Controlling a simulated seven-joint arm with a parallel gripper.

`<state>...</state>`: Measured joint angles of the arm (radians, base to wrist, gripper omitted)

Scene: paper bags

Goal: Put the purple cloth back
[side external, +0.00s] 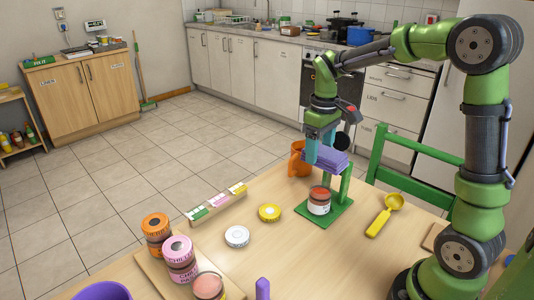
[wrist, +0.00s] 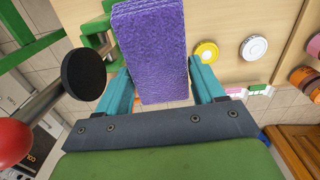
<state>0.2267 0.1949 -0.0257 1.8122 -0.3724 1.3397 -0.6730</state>
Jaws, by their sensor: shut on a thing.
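The folded purple cloth (side external: 326,161) is between the teal fingers of my gripper (side external: 322,152), beside the top of a green stand (side external: 345,186). In the wrist view the cloth (wrist: 152,45) fills the gap between the fingers, so my gripper is shut on it. I cannot tell whether the cloth touches the stand. A jar with a reddish top (side external: 319,201) stands on the green base, below the cloth. An orange mug (side external: 299,160) is just left of the cloth in the side view.
A yellow lid (side external: 269,212) and a white lid (side external: 237,236) lie on the table. Stacked spice jars (side external: 180,258) stand at the front left, near a label rack (side external: 216,203). A yellow scoop (side external: 384,216) lies to the right. A green chair (side external: 415,160) is behind the table.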

